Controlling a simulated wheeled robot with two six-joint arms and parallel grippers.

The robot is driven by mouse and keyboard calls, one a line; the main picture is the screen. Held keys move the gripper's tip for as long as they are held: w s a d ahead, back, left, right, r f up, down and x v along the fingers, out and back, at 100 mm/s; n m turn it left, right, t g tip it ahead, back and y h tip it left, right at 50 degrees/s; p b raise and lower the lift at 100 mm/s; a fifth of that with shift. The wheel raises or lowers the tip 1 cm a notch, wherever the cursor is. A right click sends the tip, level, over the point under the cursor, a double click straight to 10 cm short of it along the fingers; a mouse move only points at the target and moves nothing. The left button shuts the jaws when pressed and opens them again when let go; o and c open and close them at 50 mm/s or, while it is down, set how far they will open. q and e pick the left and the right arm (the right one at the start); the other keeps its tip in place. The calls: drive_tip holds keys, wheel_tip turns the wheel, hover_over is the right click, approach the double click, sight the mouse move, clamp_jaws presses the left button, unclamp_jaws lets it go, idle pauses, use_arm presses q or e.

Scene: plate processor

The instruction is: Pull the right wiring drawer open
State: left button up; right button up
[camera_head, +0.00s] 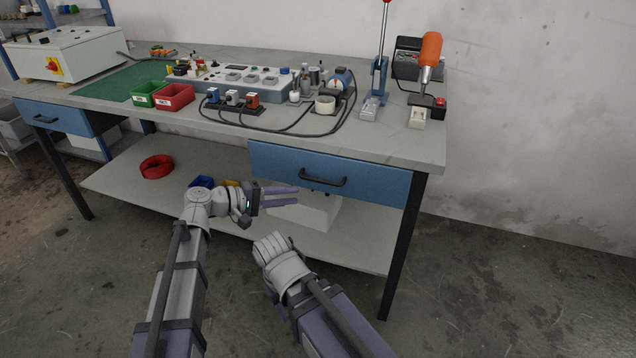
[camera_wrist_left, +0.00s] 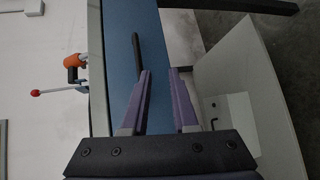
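The right wiring drawer (camera_head: 385,185) is a blue front under the bench top's right half. It sits flush, shut, with a black bar handle (camera_head: 324,181) at its middle. My left gripper (camera_head: 297,197) is open and empty, its purple fingers just left of and slightly below the handle, pointing right. In the left wrist view the blue drawer front (camera_wrist_left: 122,50) runs along the left finger, and the dark handle (camera_wrist_left: 137,48) lies just beyond that fingertip, not between the fingers.
The bench top (camera_head: 390,148) carries a red bin (camera_head: 174,97), a green bin, cables and a lever press. A lower shelf (camera_head: 345,245) holds a pale box (camera_head: 312,212) below the handle and a red coil (camera_head: 157,166). A black leg (camera_head: 402,250) stands at right.

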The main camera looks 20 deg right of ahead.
sight(316, 181)
use_arm(q)
drive_tip(key=shift+n+h, duration=0.3)
drive_tip(key=shift+h, duration=0.4)
drive_tip(key=shift+w+d+r+b, duration=0.2)
drive_tip(key=shift+w+d, duration=0.25)
drive_tip(key=shift+d, duration=1)
drive_tip(key=shift+w+d+r+b, duration=0.15)
drive_tip(key=shift+w+d+r, duration=0.2)
drive_tip(key=shift+d, duration=1.15)
drive_tip(key=shift+w+d+r+b, duration=0.15)
drive_tip(key=shift+w+d, duration=0.35)
drive_tip(key=shift+d, duration=0.95)
drive_tip(key=shift+c, duration=0.3)
clamp_jaws()
